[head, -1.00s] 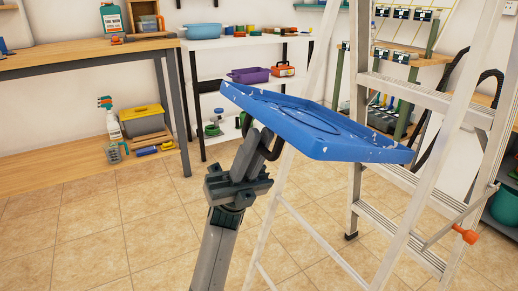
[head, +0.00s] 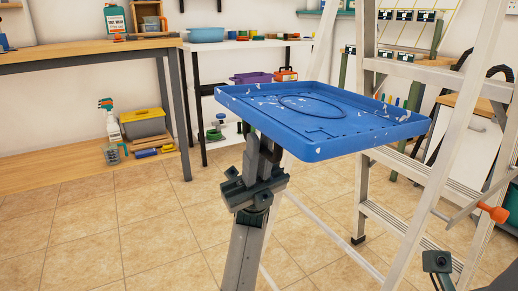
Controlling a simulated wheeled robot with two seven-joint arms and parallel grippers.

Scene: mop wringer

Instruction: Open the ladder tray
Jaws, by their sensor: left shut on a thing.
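The blue ladder tray (head: 330,112), with white paint marks and an oval groove, sticks out from the silver stepladder (head: 412,180) and looks close to level. My left gripper (head: 262,150) reaches up from below and is shut on the tray's near left edge. Its fingertips are partly hidden by the tray rim. A dark part of my right arm or gripper (head: 438,264) shows at the bottom right corner. Its fingers cannot be made out.
An orange-tipped bar (head: 494,213) juts from the ladder's right side. A wooden workbench (head: 80,55) stands at the left and a white shelf (head: 225,45) behind the tray. The tiled floor (head: 130,230) at the front left is clear.

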